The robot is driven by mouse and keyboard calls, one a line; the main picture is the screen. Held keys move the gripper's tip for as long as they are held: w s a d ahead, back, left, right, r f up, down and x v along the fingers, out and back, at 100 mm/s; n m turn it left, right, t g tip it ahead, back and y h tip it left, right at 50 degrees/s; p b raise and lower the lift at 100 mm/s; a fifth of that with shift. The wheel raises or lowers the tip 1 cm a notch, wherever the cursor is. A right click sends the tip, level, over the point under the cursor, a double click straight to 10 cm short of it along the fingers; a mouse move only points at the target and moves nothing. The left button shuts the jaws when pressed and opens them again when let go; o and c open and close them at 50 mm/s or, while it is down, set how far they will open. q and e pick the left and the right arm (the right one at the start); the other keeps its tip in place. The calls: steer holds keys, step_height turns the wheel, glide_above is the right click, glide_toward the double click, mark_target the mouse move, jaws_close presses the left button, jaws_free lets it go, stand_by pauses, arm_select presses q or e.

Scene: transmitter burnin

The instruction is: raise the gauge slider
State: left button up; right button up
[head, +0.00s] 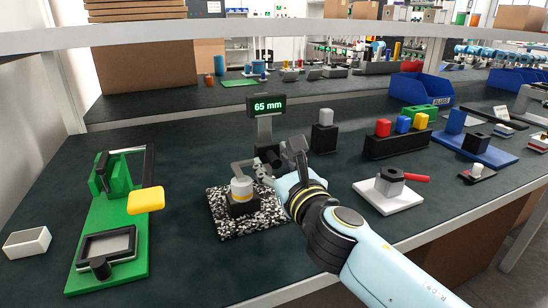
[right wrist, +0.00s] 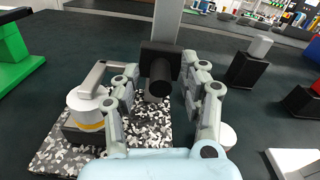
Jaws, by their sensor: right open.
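The height gauge stands on a speckled black and white plate (head: 256,220); its display (head: 267,106) reads 65 mm. The gauge slider (head: 268,155) is a dark block with a round black knob, on a grey column; it also shows in the right wrist view (right wrist: 160,75). A grey arm reaches left from it over a white and yellow round part (head: 241,188) on a black block. My right gripper (head: 274,163) is at the slider. In the right wrist view its open fingers (right wrist: 157,95) stand either side of the knob, apart from it. My left gripper is not in view.
A green fixture (head: 115,230) with a yellow-handled lever stands at the left. A white block with a red handle (head: 390,190) stands right of my right arm. A black rack (head: 396,144) with coloured blocks and a grey-topped black block (head: 324,135) stand behind.

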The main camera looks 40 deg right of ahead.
steer(key=shift+w, duration=0.25)
jaws_close()
stand_by(0.3)
